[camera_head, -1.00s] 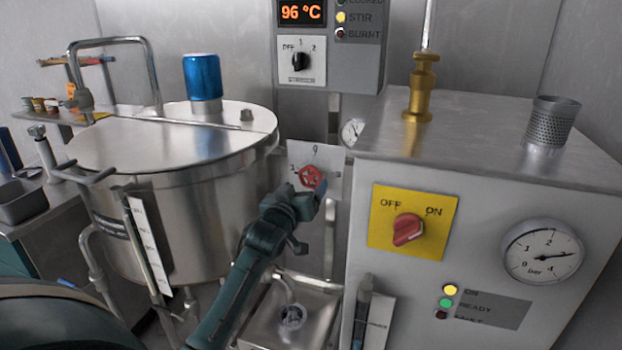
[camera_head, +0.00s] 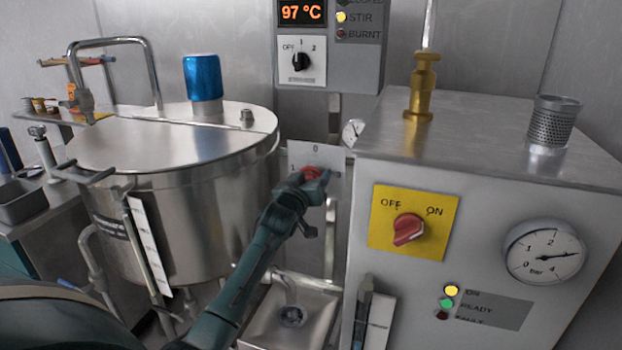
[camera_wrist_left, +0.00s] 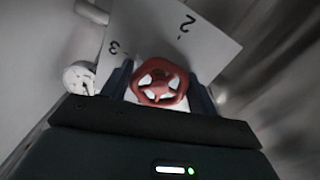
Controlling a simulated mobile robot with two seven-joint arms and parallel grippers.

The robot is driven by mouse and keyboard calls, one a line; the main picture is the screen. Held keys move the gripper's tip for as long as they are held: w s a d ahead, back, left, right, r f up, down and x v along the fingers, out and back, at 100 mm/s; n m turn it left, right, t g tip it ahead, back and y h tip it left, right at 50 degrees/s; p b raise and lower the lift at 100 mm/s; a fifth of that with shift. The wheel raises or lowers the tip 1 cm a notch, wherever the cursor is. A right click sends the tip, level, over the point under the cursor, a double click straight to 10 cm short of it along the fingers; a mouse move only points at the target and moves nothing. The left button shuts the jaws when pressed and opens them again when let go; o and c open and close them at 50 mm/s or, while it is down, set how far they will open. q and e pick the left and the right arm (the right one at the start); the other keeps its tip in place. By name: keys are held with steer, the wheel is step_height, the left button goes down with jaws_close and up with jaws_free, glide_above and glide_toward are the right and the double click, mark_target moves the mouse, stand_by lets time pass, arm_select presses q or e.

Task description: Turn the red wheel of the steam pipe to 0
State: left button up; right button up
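The red wheel (camera_head: 311,171) sits in front of a pale plate (camera_head: 333,160) with a 0 at its top, between the steel vat and the grey machine. My left gripper (camera_head: 311,179) has reached the wheel from below and partly covers it. In the left wrist view the wheel (camera_wrist_left: 160,82) lies between the two spread fingers, close to both; whether they touch its rim I cannot tell. The plate (camera_wrist_left: 165,35) there shows a 2 and a 3. The wheel's setting is not clear. My right gripper is not in view.
The steel vat (camera_head: 180,215) with a blue-capped motor (camera_head: 203,78) stands left. The machine (camera_head: 470,160) with a red switch (camera_head: 408,229) and a pressure gauge (camera_head: 543,252) stands close right. A small sink (camera_head: 290,316) lies below. A small gauge (camera_head: 353,131) is beside the plate.

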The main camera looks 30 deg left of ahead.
arm_select(q)
steer(key=c, duration=0.5)
steer(key=shift+c, duration=0.2)
